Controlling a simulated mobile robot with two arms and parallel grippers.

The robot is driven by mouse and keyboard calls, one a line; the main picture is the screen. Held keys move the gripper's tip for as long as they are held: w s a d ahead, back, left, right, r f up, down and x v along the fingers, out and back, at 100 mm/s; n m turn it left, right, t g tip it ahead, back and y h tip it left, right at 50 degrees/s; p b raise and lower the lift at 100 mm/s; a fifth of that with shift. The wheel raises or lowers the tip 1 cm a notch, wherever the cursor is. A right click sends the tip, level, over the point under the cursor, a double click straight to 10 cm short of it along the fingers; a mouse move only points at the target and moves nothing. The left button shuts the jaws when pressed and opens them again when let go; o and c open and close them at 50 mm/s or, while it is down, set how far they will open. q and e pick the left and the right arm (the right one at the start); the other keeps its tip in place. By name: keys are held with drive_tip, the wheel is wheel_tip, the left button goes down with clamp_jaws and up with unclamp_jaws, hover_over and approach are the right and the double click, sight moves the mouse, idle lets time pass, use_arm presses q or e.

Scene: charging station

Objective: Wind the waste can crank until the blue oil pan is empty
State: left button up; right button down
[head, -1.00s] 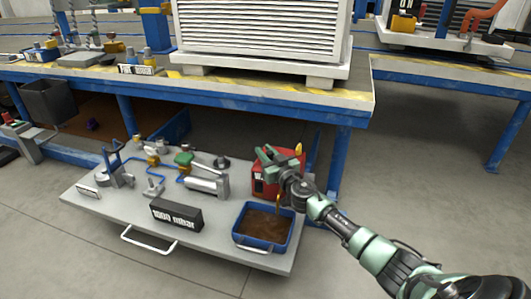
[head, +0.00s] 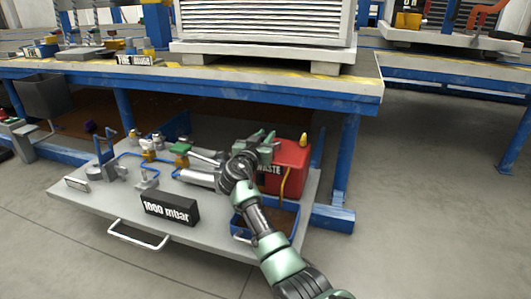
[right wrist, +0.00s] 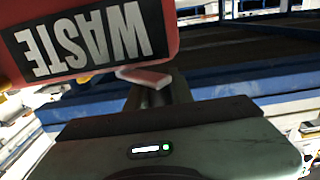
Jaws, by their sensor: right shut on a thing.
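The red waste can (head: 293,158) stands at the right end of the grey cart top, and its WASTE label fills the upper left of the right wrist view (right wrist: 85,40). My right gripper (head: 266,142) is at the can's left side. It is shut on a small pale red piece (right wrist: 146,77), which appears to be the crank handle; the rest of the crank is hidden. The blue oil pan (head: 237,225) sits in front of the can, largely covered by my right arm, so its oil level cannot be judged. My left gripper is not in view.
A yellow hose (head: 284,184) hangs from the can towards the pan. Pipes and valves and a black 1000 mbar display (head: 169,209) share the grey cart top (head: 105,205). A blue-framed bench (head: 200,82) overhangs behind. The floor to the right is open.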

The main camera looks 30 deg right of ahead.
drive_tip(key=shift+w+d+m+g+h, duration=0.1)
drive_tip(key=shift+w+m+g+h, duration=0.05)
drive_tip(key=shift+m+g+h, duration=0.4)
drive_tip(key=shift+w+d+m+g+h, duration=0.15)
drive_tip(key=shift+m+g+h, duration=0.15)
drive_tip(key=shift+g, duration=0.35)
drive_tip(key=shift+d+m+g+h, duration=0.1)
drive_tip(key=shift+m+g+h, duration=0.25)
drive_tip(key=shift+m+g, duration=0.3)
drive_tip(key=shift+d+g, duration=0.1)
drive_tip(key=shift+g, duration=0.15)
drive_tip(key=c, duration=1.5)
unclamp_jaws()
drive_tip(key=shift+s+a+r, duration=0.1)
drive_tip(key=shift+a, duration=0.35)
drive_tip(key=p+v, duration=0.4)
drive_tip(key=v, duration=0.1)
drive_tip(key=shift+a, duration=0.25)
drive_tip(key=shift+s+a, duration=0.35)
drive_tip(key=shift+a, duration=0.3)
